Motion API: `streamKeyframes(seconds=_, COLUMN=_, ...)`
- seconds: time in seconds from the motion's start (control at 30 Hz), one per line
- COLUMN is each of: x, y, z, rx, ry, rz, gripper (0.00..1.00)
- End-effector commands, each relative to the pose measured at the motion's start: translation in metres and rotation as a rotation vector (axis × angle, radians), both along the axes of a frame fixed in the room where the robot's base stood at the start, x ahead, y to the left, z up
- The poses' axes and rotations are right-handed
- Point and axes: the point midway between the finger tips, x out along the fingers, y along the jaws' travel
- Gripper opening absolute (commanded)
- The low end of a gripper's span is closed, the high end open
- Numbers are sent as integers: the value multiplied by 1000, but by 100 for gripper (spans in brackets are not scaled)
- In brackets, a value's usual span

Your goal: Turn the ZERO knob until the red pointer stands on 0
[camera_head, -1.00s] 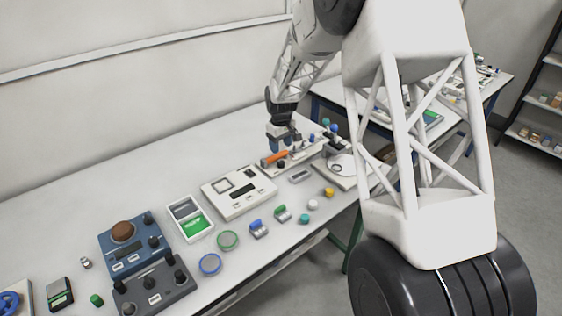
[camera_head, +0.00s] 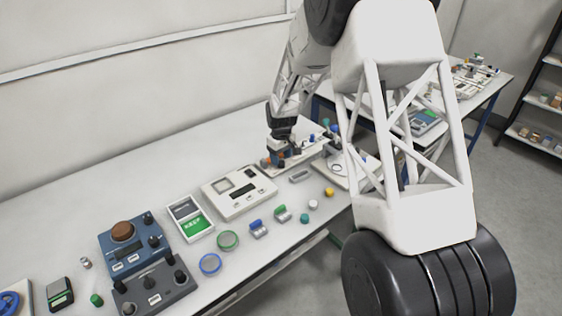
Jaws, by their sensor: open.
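My gripper (camera_head: 279,158) is at the back middle of the white table, pointing down over a pale flat device (camera_head: 306,155). It is open, with its fingertips low, close to the device's left end. An orange part (camera_head: 265,162) of the device shows only in a small piece beside the fingers. The ZERO knob and the red pointer cannot be made out at this size; the gripper hides part of the device. I cannot tell whether the fingers touch anything.
A white instrument (camera_head: 262,187) with dark windows stands just left of and in front of my gripper. A blue box (camera_head: 112,244) with a brown dome and a grey control box (camera_head: 172,292) stand at front left. Small coloured items, such as a yellow one (camera_head: 329,192), line the front edge.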

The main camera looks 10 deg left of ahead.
Motion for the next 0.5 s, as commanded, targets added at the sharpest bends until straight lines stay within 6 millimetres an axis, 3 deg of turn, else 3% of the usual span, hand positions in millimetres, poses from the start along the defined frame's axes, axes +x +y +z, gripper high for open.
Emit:
streamKeyframes(seconds=0.2, x=0, y=0, z=-18, rx=-1, ry=1, rz=0, gripper=57)
streamKeyframes(seconds=0.5, x=0, y=0, z=-23, rx=0, ry=0, rz=0, gripper=57)
